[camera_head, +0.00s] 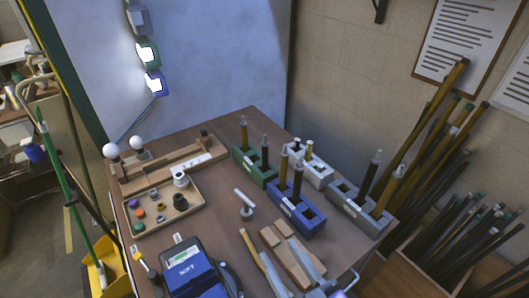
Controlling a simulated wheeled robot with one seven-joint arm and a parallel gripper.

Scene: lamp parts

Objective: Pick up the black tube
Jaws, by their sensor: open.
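Several dark tubes stand upright in holder blocks on the brown table (215,222). One black tube (265,152) with a pale tip stands in the green block (243,160). Another dark tube (297,181) stands in the blue block (288,214). A taller black tube (369,177) with a pale tip stands in the grey block (346,203) at the right. The picture does not show which of these is the one named. I cannot make out my gripper anywhere in this view.
Brass tubes stand beside the dark ones, and a white block (318,172) sits behind. A small-parts tray (178,220) and a blue device (188,268) are at left. Hand tools lie in front. Long rods (455,105) lean at the right, close to the table.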

